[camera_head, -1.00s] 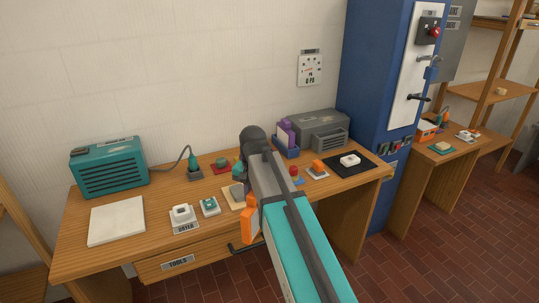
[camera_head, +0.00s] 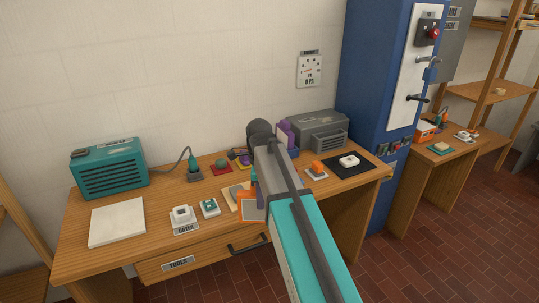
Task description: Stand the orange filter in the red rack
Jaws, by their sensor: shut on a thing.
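The orange filter (camera_head: 252,209) is a flat orange frame with a greyish panel, its face turned toward the camera. It is in my gripper (camera_head: 257,192), shut on it near the front edge of the workbench, left of my forearm. My arm hides much of the gripper, and the fingertips are hard to make out. Whether the filter touches the bench is unclear.
A black mat (camera_head: 371,170) lies right. A blue cabinet (camera_head: 375,95) stands behind.

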